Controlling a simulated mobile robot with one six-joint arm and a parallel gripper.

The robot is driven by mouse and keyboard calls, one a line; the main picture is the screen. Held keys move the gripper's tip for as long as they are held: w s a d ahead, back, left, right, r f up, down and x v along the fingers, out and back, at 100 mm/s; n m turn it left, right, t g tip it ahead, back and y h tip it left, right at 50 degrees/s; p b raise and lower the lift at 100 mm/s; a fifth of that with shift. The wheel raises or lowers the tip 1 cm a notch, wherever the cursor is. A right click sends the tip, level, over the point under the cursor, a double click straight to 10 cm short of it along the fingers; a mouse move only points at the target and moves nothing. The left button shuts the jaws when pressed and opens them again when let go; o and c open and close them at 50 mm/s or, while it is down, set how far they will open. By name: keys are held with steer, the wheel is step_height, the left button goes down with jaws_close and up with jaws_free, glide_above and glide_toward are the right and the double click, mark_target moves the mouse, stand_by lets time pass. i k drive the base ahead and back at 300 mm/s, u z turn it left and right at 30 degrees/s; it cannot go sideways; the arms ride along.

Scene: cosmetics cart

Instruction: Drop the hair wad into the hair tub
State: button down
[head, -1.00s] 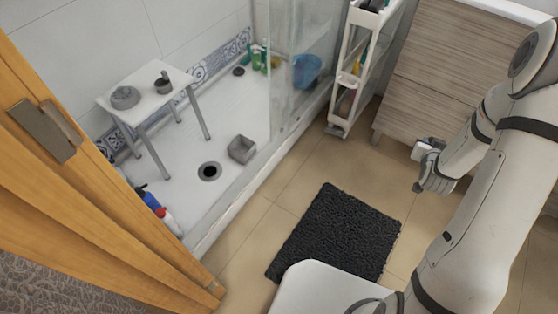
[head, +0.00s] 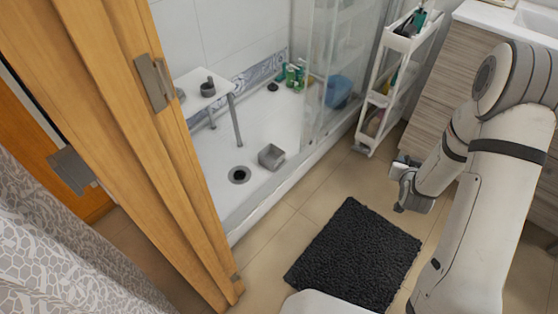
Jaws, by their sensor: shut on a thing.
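My gripper (head: 401,188) is at the right, above the tiled floor and in front of the wooden cabinet. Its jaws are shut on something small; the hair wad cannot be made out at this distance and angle. A small grey square open container (head: 271,157), which looks like the hair tub, sits on the shower floor beside the round dark drain (head: 239,175). My gripper is well to the right of this container and apart from it, outside the shower. The inside of the container is only partly seen.
A wooden folding door (head: 150,150) fills the left and partly hides the white shower stool (head: 205,95). A glass panel (head: 325,70) and raised shower edge (head: 285,190) bound the shower. A slim white cart (head: 376,100) stands beyond. A black mat (head: 355,255) lies on the floor.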

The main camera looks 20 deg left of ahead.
mark_target(274, 159)
steer(key=u, duration=0.85)
steer(key=i, duration=1.5)
steer(key=u, duration=0.05)
